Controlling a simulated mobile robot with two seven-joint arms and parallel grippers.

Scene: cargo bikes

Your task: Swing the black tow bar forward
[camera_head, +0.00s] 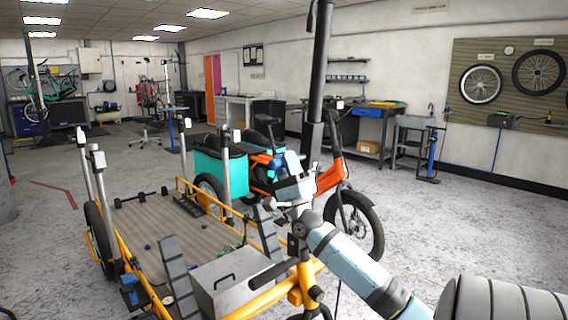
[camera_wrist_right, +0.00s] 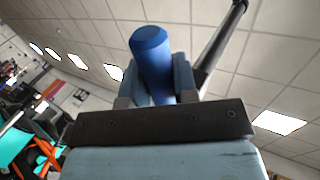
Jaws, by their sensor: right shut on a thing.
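The black tow bar (camera_head: 318,75) stands nearly upright, rising past the top edge of the head view. Its lower end is partly hidden behind my right gripper and arm. My right gripper (camera_head: 287,178) is beside the bar's lower part, shut on a blue cylindrical grip (camera_head: 276,161). In the right wrist view the blue grip (camera_wrist_right: 151,62) sits between the two fingers, and the black bar (camera_wrist_right: 221,45) slants up to the right behind them. How the grip joins the bar is hidden. My left gripper is not in view.
A yellow-framed cargo bike with a flat deck (camera_head: 158,235) and a grey metal box (camera_head: 222,284) is at lower left. An orange bike (camera_head: 335,174) with a teal cargo box (camera_head: 210,172) stands behind the bar. Open floor lies to the right, before the workbench (camera_head: 372,110).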

